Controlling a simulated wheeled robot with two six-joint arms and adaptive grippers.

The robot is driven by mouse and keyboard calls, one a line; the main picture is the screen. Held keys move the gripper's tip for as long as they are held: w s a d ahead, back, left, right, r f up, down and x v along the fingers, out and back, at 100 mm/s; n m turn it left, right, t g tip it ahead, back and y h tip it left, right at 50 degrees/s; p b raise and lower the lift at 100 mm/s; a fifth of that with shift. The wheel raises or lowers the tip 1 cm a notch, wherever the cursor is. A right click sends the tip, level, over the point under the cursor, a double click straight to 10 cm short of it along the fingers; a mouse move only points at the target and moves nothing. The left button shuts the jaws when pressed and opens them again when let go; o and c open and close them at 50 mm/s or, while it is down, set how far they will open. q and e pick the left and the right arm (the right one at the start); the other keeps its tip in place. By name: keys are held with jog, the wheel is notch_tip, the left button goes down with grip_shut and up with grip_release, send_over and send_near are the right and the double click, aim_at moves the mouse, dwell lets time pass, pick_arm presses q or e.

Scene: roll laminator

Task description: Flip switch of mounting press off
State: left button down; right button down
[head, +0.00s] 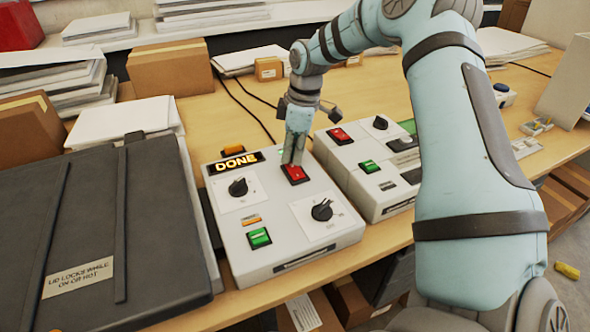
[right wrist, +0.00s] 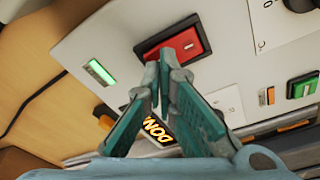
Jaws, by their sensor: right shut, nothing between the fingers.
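The mounting press has a dark flat lid (head: 95,225) at the left, labelled "LID LOCKS WHILE ON OR HOT". Beside it is a pale control box (head: 275,262) with a lit "DONE" display (head: 235,162), dark knobs and a green button (head: 259,238). Its red rocker switch (head: 295,176) is near the box's far right corner. My right gripper (head: 292,162) is shut and empty, pointing down at this switch. In the right wrist view its fingertips (right wrist: 161,68) are at the edge of the red switch (right wrist: 185,44); contact is unclear. My left gripper is out of view.
A second pale control box (head: 350,185) with its own red switch (head: 340,136) stands close on the right. Cardboard boxes (head: 170,66) and paper stacks fill the back left. My right arm covers much of the right side. Cables run behind the boxes.

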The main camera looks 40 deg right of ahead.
jog(key=shift+f+b, duration=0.35)
jog(key=shift+f, duration=0.1)
jog(key=shift+s, duration=0.1)
notch_tip(320, 180, up, 6)
jog(key=p, duration=0.6)
jog(key=shift+r, duration=0.5)
